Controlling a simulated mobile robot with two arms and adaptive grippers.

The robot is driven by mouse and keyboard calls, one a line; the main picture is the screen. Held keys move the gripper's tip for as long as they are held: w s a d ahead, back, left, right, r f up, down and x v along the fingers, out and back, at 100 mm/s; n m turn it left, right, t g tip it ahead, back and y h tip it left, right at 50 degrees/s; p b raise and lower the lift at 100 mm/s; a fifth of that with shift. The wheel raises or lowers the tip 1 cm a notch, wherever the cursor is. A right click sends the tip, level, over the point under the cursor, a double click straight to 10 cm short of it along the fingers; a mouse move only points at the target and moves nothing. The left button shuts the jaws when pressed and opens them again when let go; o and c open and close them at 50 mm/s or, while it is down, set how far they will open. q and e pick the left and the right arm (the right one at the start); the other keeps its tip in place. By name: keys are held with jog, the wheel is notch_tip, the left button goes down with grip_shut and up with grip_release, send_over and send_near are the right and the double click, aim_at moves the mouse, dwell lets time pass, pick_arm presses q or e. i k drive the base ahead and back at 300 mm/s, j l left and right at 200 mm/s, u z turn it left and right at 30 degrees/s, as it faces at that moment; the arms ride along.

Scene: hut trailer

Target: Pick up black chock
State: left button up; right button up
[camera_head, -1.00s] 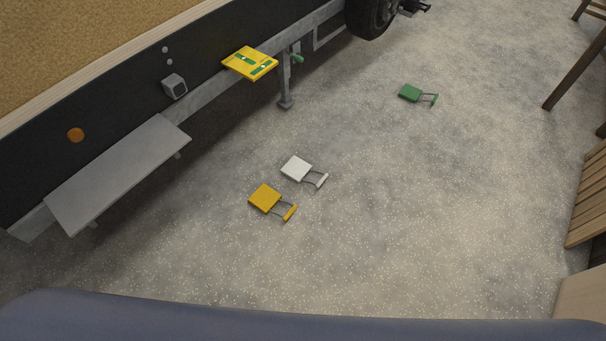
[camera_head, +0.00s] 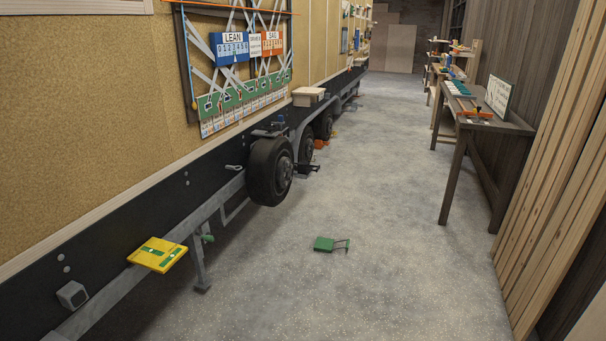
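I cannot make out a black chock in the head view. A green block with a thin handle (camera_head: 324,244) lies on the floor near the middle of the picture. Orange pieces (camera_head: 320,144) lie on the floor by the trailer's wheels, too small to tell their shape. A dark part (camera_head: 309,168) sticks out beside the nearest wheel (camera_head: 270,171); I cannot tell what it is. Neither of my grippers is in view.
The trailer (camera_head: 130,130) runs along the left, with a yellow-green plate (camera_head: 158,254) and a support leg (camera_head: 201,265) at its lower edge. A wooden table (camera_head: 480,125) and leaning planks (camera_head: 550,170) stand at the right. The floor between (camera_head: 390,200) is mostly clear.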

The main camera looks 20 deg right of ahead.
aim_at(304, 168)
jog(key=z, duration=1.2)
jog(key=i+z, duration=0.3)
jog(key=i, duration=1.4)
jog(key=i+l+u, duration=0.2)
jog(key=i, duration=1.85)
jog(key=i+u, duration=0.1)
jog(key=i, duration=0.55)
jog(key=i+u, duration=0.15)
jog(key=i, duration=0.55)
jog(key=i+l+u, duration=0.1)
jog(key=i, duration=0.55)
jog(key=i+j+u, duration=0.1)
jog(key=i+u, duration=0.35)
jog(key=i, duration=1.65)
jog(key=i+l+u, duration=0.2)
jog(key=i+u, duration=0.15)
jog(key=i+l+u, duration=0.35)
jog(key=i, duration=0.2)
jog(key=u, duration=2.25)
